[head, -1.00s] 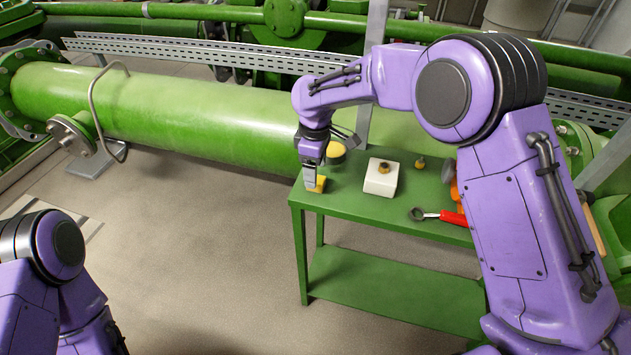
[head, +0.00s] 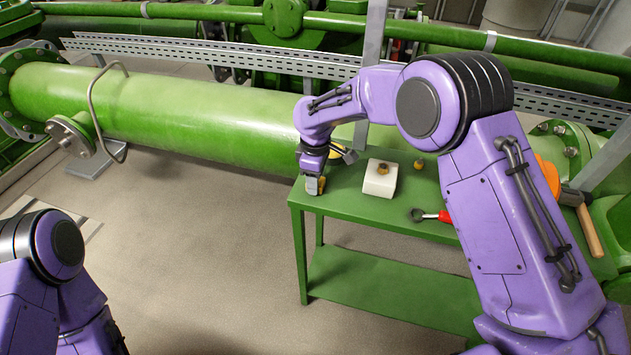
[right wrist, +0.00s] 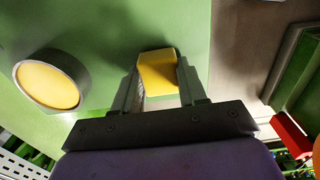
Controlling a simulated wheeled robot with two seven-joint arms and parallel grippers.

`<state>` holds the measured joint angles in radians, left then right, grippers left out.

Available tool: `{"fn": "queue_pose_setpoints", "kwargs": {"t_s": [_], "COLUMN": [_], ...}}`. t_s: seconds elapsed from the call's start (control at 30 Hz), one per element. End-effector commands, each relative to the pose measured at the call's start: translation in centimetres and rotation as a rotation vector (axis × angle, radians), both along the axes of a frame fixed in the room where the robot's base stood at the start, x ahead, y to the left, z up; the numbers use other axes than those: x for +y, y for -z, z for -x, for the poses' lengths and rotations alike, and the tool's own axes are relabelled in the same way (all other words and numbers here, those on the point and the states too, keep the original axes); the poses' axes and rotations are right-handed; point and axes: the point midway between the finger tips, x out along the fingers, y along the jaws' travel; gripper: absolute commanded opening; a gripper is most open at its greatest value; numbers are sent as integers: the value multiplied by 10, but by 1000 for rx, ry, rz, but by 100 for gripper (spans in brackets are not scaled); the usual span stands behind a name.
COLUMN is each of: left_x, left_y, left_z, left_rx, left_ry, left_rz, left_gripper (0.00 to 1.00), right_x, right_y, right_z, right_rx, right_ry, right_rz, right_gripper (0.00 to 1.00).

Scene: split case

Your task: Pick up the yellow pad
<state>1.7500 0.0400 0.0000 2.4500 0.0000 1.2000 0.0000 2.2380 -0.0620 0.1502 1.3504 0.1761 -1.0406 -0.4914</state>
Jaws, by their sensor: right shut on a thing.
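The yellow pad (right wrist: 157,72) is a small block between the two fingers of my right gripper (right wrist: 160,90) in the right wrist view. The fingers are shut on it from both sides. In the head view my right gripper (head: 314,187) points down at the left end of the green table, and only a sliver of the pad shows beside the fingers. I cannot tell whether the pad is touching the table or just above it. My left gripper is out of view; only part of my left arm shows at the lower left.
A round yellow disc in a grey ring (right wrist: 48,82) is close to the gripper. On the green table (head: 350,206) are a white block (head: 381,181), a small brass piece (head: 419,164) and a red-handled wrench (head: 430,215). A wooden-handled mallet (head: 590,230) is at the right.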

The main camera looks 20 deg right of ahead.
Motion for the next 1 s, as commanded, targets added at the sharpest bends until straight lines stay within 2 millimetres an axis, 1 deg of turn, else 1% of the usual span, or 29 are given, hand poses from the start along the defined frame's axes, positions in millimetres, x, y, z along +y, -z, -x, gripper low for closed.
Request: {"fn": "queue_pose_setpoints", "kwargs": {"t_s": [0.07,0.13,0.27,0.47,0.5,0.6,0.7,0.83,0.9,1.0], "left_x": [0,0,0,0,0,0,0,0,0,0], "left_y": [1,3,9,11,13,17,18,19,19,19], "left_z": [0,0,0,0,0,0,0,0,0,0], "left_rx": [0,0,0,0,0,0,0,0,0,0], "left_ry": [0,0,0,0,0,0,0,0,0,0], "left_rz": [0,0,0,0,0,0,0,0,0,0], "left_gripper": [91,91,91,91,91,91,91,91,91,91], "right_x": [0,0,0,7,9,13,16,19,20,20], "right_y": [-2,-7,-32,-88,-95,-107,-117,-126,-128,-130], "right_z": [1,0,-1,47,58,88,111,130,136,139], "right_rx": [2,-1,-4,-4,-2,-1,-1,0,1,1], "right_ry": [0,0,0,-1,-1,-1,-1,-1,0,0], "right_rz": [0,-1,-1,-1,0,0,0,0,0,-1], "right_gripper": [13,13,13,13,13,13,13,13,13,13]}}
